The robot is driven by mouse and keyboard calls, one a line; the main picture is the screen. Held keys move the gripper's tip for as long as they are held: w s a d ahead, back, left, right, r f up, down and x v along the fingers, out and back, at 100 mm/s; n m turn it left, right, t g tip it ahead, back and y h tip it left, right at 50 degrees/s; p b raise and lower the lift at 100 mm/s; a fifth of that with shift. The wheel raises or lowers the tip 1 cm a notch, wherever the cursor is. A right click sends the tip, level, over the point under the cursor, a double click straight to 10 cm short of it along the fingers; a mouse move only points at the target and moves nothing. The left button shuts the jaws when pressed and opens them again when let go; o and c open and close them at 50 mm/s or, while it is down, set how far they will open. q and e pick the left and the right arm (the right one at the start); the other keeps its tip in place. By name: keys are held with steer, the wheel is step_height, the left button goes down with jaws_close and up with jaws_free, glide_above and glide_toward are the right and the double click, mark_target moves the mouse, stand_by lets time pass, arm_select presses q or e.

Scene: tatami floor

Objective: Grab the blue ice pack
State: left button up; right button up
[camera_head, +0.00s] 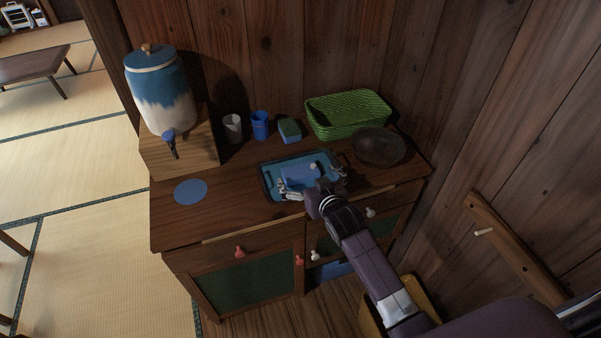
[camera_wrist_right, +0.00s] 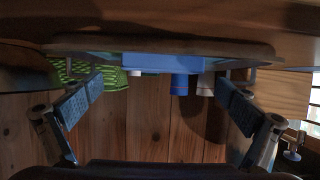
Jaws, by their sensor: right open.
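The blue ice pack (camera_head: 299,176) lies on a shallow blue tray (camera_head: 268,184) on the wooden cabinet. My right gripper (camera_head: 314,182) comes in over the front of the tray, with its two fingers spread at either side of the pack's near part. In the right wrist view, which looks upside down, the pack shows as a blue block (camera_wrist_right: 170,62) between and beyond the open fingers (camera_wrist_right: 160,90). Nothing is held. Whether a finger touches the pack or tray I cannot tell. My left gripper is not in view.
A green basket (camera_head: 347,115) and a dark round bowl (camera_head: 379,147) stand right of the tray. A sponge (camera_head: 290,131), a blue cup (camera_head: 260,125) and a pale cup (camera_head: 233,129) stand behind. A water dispenser (camera_head: 160,90) and a blue coaster (camera_head: 190,192) are left.

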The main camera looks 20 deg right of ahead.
mark_target(300, 168)
steer(key=shift+x, duration=2.35)
steer(key=shift+a, duration=0.15)
steer(key=shift+c, duration=0.3)
steer(key=c, duration=1.2)
steer(key=shift+c, duration=0.6)
steer(key=shift+r, duration=0.15)
